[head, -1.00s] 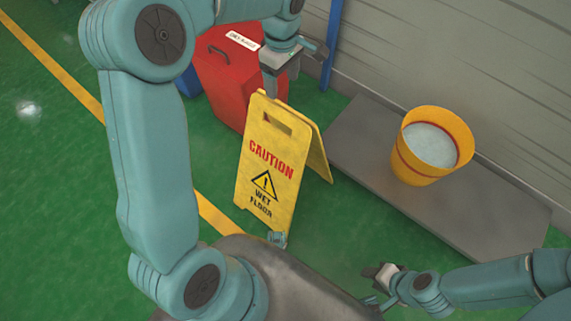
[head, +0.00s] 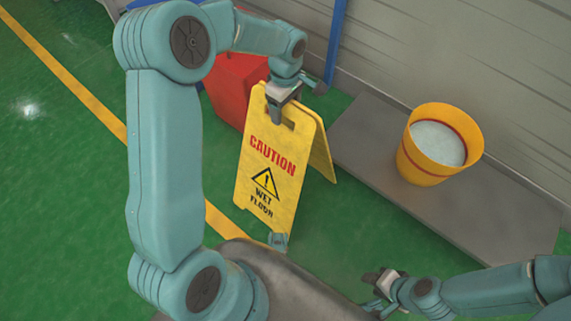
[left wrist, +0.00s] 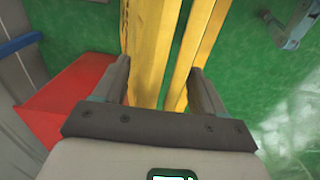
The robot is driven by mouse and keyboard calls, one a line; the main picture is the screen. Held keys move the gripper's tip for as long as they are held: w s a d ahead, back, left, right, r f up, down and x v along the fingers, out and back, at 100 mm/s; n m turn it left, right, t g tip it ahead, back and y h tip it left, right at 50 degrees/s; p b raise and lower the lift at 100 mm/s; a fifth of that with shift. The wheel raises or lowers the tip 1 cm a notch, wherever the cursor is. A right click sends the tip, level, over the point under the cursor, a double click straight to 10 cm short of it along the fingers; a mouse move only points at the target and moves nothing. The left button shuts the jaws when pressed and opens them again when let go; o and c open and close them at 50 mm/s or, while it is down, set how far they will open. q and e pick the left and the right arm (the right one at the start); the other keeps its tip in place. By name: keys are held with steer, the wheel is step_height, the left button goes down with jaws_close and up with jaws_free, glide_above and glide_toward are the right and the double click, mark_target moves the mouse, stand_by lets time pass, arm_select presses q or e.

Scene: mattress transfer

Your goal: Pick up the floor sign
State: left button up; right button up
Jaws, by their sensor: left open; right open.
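The yellow floor sign (head: 270,170) stands open as an A-frame on the green floor, with "CAUTION WET FLOOR" on its front panel. My left gripper (head: 277,112) is at the sign's top edge, over the handle slot. In the left wrist view, the sign's two yellow panels (left wrist: 146,50) run between the open fingers of my left gripper (left wrist: 160,85). I cannot tell whether the fingers touch the panels. My right gripper (head: 375,290) is open and empty at the lower right, apart from the sign.
A red container (head: 225,90) stands behind the sign at left and shows in the left wrist view (left wrist: 70,95). A yellow bucket (head: 408,165) stands on a grey platform (head: 350,135) at right, by the wall. A blue post (head: 335,45) rises behind. Green floor is clear at left.

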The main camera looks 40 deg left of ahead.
arm_select(q)
steer(key=shift+r, duration=0.1)
steer(key=shift+c, duration=0.3)
jaws_close()
